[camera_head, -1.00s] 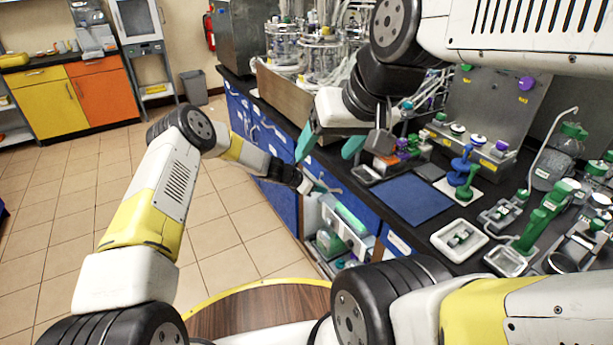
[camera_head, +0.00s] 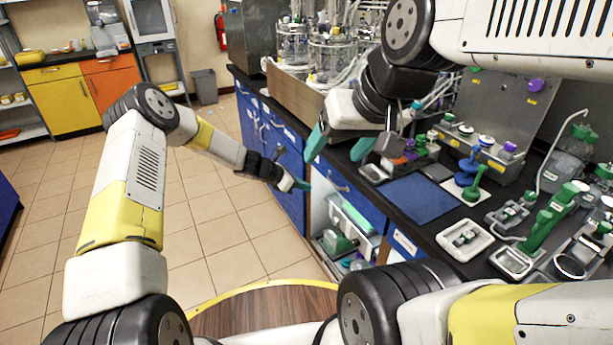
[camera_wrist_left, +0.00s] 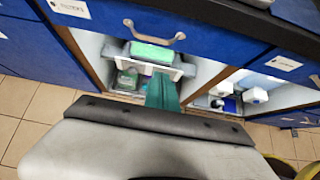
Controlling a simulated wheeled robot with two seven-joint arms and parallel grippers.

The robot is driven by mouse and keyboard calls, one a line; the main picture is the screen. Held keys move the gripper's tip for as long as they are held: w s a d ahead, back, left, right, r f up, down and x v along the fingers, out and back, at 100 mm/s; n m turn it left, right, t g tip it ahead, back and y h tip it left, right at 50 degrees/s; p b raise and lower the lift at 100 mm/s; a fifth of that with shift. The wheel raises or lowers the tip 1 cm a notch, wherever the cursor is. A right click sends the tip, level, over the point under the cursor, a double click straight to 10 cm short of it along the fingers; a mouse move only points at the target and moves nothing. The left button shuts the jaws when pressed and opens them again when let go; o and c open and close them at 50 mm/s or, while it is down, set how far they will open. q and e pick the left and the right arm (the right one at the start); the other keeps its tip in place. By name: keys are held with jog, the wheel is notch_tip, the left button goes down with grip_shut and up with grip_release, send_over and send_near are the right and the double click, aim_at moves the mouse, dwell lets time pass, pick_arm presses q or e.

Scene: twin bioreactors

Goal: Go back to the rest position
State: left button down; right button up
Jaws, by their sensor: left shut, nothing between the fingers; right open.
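My left gripper (camera_head: 300,185) is the lower one in the head view. It is shut and empty, in front of the blue cabinet doors below the bench. Its green fingertips also show in the left wrist view (camera_wrist_left: 162,92), in front of an open cabinet bay. My right gripper (camera_head: 338,146) is the upper one. It is open and empty, with its two green fingers spread apart above the front edge of the black bench, to the left of the blue mat (camera_head: 418,200).
Glass bioreactor vessels (camera_head: 330,55) stand at the back of the bench. Trays and green-handled tools crowd its right side. The open bay (camera_head: 350,228) holds a device with a green top (camera_wrist_left: 152,52). The tiled floor (camera_head: 215,225) at the left is clear.

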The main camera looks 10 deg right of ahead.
pick_arm(q)
jog(key=s+a+r+m+y, duration=0.1)
jog(key=s+a+r+m, duration=0.3)
jog(key=r, duration=0.5)
jog(key=s+a+r+m+y, duration=0.1)
jog(key=s+a+r+m, duration=0.35)
jog(key=r, duration=0.45)
jog(key=s+a+r+m+y, duration=0.1)
jog(key=s+a+r+m, duration=0.35)
jog(key=r, duration=0.55)
jog(key=s+a+r+m+t+y, duration=0.1)
jog(key=s+a+r+m, duration=0.3)
jog(key=s+a, duration=0.4)
jog(key=s+a+r+m+t+y, duration=0.2)
jog(key=s+a, duration=0.6)
jog(key=s, duration=0.8)
notch_tip(320, 180, up, 3)
jog(key=m+y, duration=0.1)
jog(key=m, duration=0.2)
jog(key=shift+a+y, duration=0.3)
jog(key=shift+a, duration=0.05)
